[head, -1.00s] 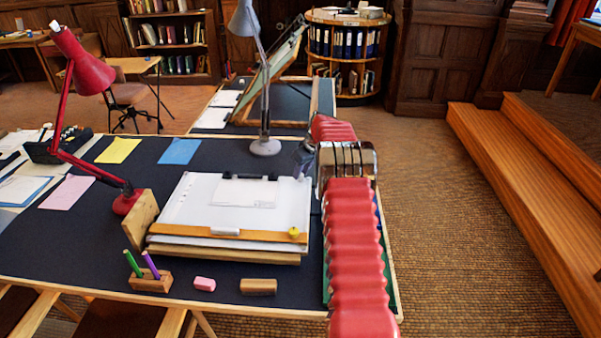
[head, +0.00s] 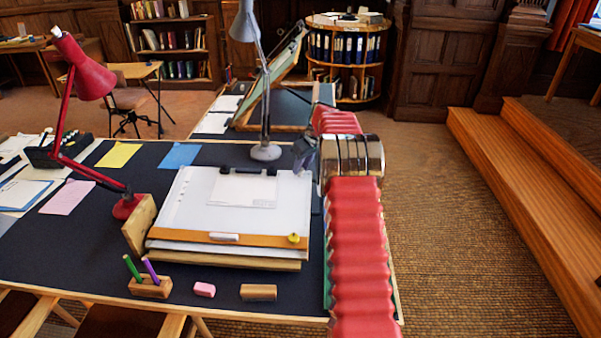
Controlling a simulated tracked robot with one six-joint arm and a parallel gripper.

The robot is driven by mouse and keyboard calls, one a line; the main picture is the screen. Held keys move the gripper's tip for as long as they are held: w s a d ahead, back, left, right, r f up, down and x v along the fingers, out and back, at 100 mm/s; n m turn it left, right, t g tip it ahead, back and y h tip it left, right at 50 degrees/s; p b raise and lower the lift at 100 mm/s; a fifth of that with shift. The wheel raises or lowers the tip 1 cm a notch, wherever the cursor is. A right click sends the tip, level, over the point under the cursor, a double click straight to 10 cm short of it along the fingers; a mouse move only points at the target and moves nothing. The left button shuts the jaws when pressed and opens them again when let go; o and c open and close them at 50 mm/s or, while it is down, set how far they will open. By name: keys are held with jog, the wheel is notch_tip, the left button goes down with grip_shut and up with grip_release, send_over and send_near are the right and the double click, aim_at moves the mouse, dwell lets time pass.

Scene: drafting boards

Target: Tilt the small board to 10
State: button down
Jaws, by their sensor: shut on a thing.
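The small board (head: 170,215) lies on the dark desk at a low tilt, its far edge a little raised. It carries a pinned white sheet (head: 240,190), an orange ledge (head: 190,235), a white eraser-like piece and a yellow knob (head: 294,238). Its wooden base (head: 225,258) shows under the front edge. My gripper (head: 302,160) is at the board's far right corner, shut on its edge; the fingertips are small and partly hidden by my red arm. No tilt number can be read.
A red lamp (head: 90,75) and a wooden block (head: 138,225) stand left of the board. A grey lamp (head: 265,150) stands close behind it. A pen holder (head: 150,288), pink eraser (head: 204,290) and brown block (head: 258,292) lie in front. A larger tilted board (head: 270,75) stands farther back.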

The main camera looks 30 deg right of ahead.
jog(key=shift+s+a+f, duration=0.25)
jog(key=shift+f, duration=0.15)
jog(key=c, duration=1.9)
grip_release()
jog(key=o, duration=0.4)
jog(key=shift+r, duration=0.1)
jog(key=shift+o, duration=0.2)
jog(key=shift+w+d+r, duration=0.1)
jog(key=shift+r, duration=0.5)
jog(key=v, duration=1.2)
jog(key=shift+s+r, duration=0.25)
jog(key=shift+r, duration=0.05)
jog(key=shift+d+m, duration=0.1)
jog(key=shift+m, duration=0.2)
